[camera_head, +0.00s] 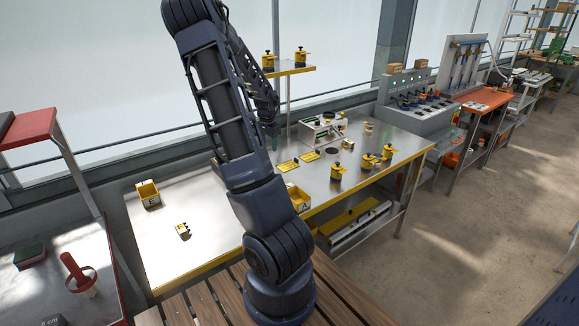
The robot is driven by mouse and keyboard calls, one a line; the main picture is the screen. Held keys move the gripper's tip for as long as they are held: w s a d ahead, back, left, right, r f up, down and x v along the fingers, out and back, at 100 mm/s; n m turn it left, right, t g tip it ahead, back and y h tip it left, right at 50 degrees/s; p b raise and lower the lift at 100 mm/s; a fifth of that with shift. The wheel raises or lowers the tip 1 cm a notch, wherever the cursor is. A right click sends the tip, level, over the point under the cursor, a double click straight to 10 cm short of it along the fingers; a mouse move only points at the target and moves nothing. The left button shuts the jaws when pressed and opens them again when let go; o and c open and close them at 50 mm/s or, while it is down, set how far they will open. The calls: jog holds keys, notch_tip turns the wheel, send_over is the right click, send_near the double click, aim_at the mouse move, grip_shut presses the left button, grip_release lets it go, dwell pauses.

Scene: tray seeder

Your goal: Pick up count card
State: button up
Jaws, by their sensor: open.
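I cannot tell for sure which item is the count card. Two flat yellow plates with dark markings, a left one (286,165) and a right one (310,157), lie on the middle of the metal bench (221,200). A small yellow-and-white piece with dark marks (183,231) lies alone on the bench's left part. My gripper (273,142) is small and far off, at the lower end of my raised forearm, above the back of the bench near the flat plates. It is open. Its fingers are hard to make out, and I see nothing held.
A yellow bin marked E (148,194) stands at the bench's left, and one marked A (298,198) near its front edge, partly behind my arm. Several yellow-and-black canisters (338,171) stand at the right. A white device (322,129) is at the back. A raised shelf (290,70) holds two canisters.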

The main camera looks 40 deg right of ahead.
aim_at(296, 159)
jog(key=w+d+f+m+g+h, duration=0.1)
jog(key=d+f+h, duration=0.1)
jog(key=d, duration=0.4)
jog(key=w+d+f+m+h, duration=0.1)
jog(key=d+f+m, duration=0.1)
jog(key=d, duration=0.4)
jog(key=shift+d+x, duration=0.15)
jog(key=shift+x, duration=2.55)
jog(key=shift+d+x, duration=0.1)
jog(key=shift+x, duration=2.55)
jog(key=shift+s+r, duration=0.1)
jog(key=shift+r, duration=0.05)
jog(key=shift+h, duration=0.3)
jog(key=c, duration=1.1)
jog(key=shift+r, duration=0.1)
